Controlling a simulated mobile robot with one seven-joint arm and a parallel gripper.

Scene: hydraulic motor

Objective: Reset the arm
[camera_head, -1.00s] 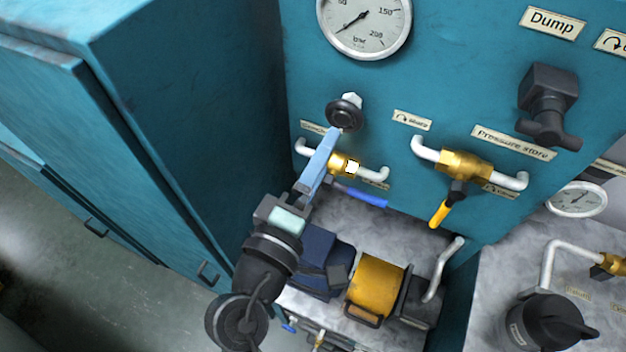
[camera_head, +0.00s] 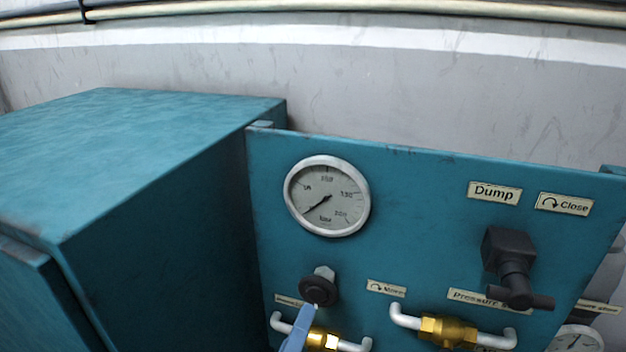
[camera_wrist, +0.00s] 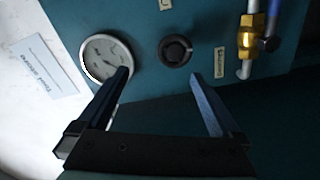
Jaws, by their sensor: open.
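My gripper (camera_wrist: 160,80) is open and empty in the wrist view, its two dark fingers spread wide apart. In the head view only a blue finger of my gripper (camera_head: 300,328) shows at the bottom edge, just below the black round knob (camera_head: 319,287). In the wrist view the knob (camera_wrist: 175,50) lies beyond the gap between the fingers, and nothing is held. The left fingertip overlaps the edge of the pressure gauge (camera_wrist: 106,58) in that view; I cannot tell the distance. The rest of my arm is out of the head view.
The teal panel (camera_head: 420,220) carries a gauge (camera_head: 327,196), brass valves (camera_head: 447,331) on white pipes and a black Dump valve (camera_head: 510,262). A teal cabinet (camera_head: 160,240) stands at the left. A grey wall (camera_head: 400,100) is behind, with pipes along the top.

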